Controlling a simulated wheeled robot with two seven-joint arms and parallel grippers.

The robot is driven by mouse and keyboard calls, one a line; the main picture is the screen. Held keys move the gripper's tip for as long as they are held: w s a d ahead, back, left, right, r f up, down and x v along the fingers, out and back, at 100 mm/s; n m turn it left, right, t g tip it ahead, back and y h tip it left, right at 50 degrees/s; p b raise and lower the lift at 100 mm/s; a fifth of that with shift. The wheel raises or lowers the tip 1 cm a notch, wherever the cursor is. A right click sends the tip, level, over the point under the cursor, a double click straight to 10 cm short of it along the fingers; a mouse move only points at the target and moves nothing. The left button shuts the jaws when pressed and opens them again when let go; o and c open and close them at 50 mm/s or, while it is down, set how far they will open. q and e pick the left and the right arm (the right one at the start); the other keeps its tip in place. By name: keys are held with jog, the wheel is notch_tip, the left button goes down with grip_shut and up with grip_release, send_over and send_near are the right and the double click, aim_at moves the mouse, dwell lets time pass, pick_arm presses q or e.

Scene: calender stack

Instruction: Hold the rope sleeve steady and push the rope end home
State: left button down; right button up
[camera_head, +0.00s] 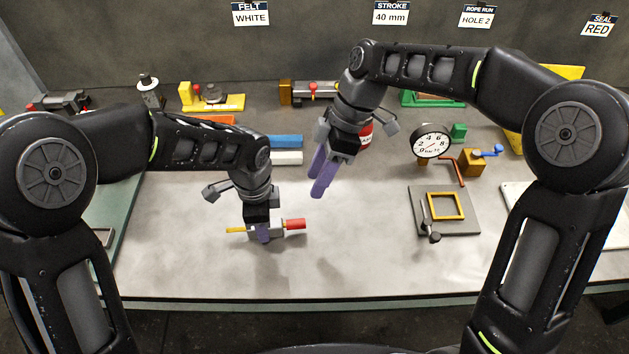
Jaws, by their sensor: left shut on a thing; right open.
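A small grey sleeve (279,229) lies low over the middle of the bench. A thin yellow rope piece (236,230) sticks out of its left side, and a red block-like end (295,224) shows at its right side. My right gripper (318,188) is open and empty, above the bench, up and to the right of the red end. I cannot tell how deep either end sits in the sleeve.
Blue and white bars (286,141) lie behind the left gripper. A round dial gauge (430,141), a crank block (473,162) and a dark plate with a yellow frame (445,206) stand to the right. Several fixtures line the back. The front middle of the bench (340,265) is clear.

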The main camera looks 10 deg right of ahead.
pick_arm(q)
jog(key=c, duration=1)
grip_release()
notch_tip(320, 180, up, 12)
